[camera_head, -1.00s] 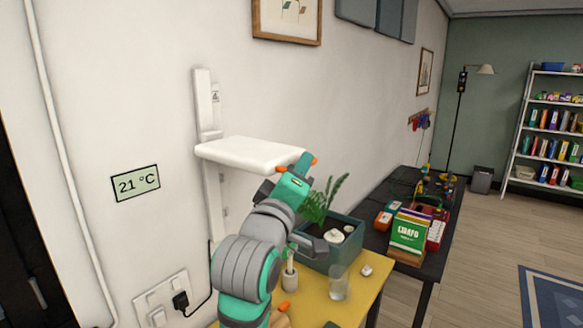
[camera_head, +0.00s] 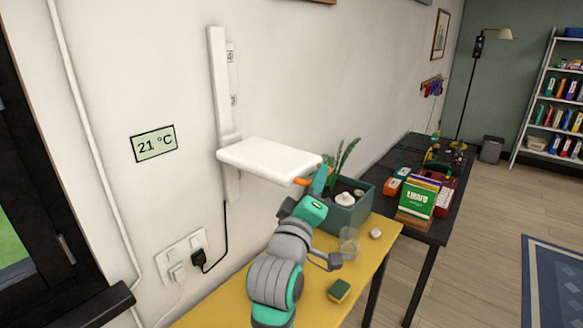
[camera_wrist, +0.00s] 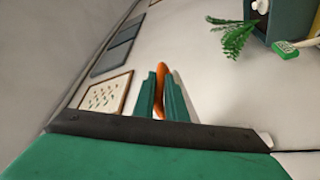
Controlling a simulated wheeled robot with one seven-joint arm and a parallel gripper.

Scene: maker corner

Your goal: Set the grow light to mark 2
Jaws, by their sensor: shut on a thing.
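The grow light (camera_head: 270,158) is a flat white panel on a white upright wall rail (camera_head: 216,75). Marks 4 and 3 show on the strip beside the rail, above the panel; mark 2 cannot be made out, and the panel hides part of the rail. My gripper (camera_head: 314,180) is at the panel's near right corner, shut on its orange handle (camera_head: 301,181). In the wrist view the orange handle (camera_wrist: 162,78) lies between my two teal fingers (camera_wrist: 161,98).
A planter (camera_head: 347,217) with a fern stands on the yellow table (camera_head: 215,309) right of my gripper. A clear glass (camera_head: 349,248) and a sponge (camera_head: 339,290) are near my arm. A black cable hangs from the rail to the wall socket (camera_head: 182,255).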

